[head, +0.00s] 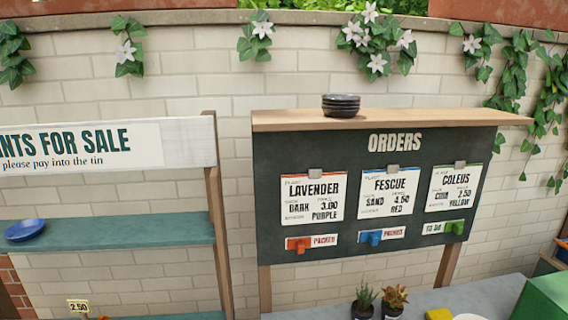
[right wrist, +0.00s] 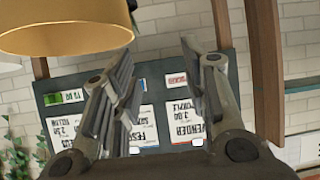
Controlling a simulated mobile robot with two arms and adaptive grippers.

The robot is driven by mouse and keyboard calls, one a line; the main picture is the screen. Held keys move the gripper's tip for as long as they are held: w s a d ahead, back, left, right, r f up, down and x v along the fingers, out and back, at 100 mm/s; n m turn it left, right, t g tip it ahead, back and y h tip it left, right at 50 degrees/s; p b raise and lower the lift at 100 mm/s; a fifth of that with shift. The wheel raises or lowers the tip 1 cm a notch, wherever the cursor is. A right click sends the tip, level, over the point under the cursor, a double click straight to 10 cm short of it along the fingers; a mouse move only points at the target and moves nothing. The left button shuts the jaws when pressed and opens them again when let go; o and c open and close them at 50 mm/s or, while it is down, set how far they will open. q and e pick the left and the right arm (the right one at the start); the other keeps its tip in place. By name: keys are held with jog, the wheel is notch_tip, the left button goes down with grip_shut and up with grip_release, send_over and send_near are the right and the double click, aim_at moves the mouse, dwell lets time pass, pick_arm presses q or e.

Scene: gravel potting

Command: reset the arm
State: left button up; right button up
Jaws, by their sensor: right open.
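My right gripper (right wrist: 158,50) shows in the right wrist view with its two fingers spread apart and nothing between them. The orders board (right wrist: 150,85) appears upside down behind the fingers. In the head view no gripper shows, and the dark orders board (head: 375,240) fills the middle right. It carries cards for Lavender (head: 313,198), Fescue (head: 388,192) and Coleus (head: 454,188). The tags below read packed, packed and to do. My left gripper is in neither view.
Dark stacked saucers (head: 341,105) sit on the board's top ledge. A sale shelf (head: 110,232) with a blue dish (head: 24,230) stands left. Small plants (head: 394,299) stand on the grey counter (head: 480,297). A large tan round thing (right wrist: 65,30) is close at the wrist view's upper left.

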jog(key=s+a+f+g+h, duration=0.15)
jog(key=s+f+g, duration=0.25)
jog(key=s, duration=0.8)
jog(key=s+a+f+g+h, duration=0.15)
jog(key=s+f+g, duration=0.3)
jog(key=s, duration=0.75)
notch_tip(320, 180, down, 31)
jog(key=s+y+b, duration=0.1)
jog(key=b, duration=0.6)
pick_arm(q)
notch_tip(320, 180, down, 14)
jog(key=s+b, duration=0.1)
jog(key=b, duration=0.5)
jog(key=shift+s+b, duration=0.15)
jog(key=shift+b, duration=0.25)
pick_arm(e)
jog(key=s+d+f+g, duration=0.1)
jog(key=s+f, duration=0.7)
jog(key=f, duration=0.4)
jog(key=s+d+f+g, duration=0.1)
jog(key=s+f, duration=0.8)
jog(key=f, duration=0.3)
jog(key=shift+s+d, duration=0.3)
jog(key=shift+f, duration=0.1)
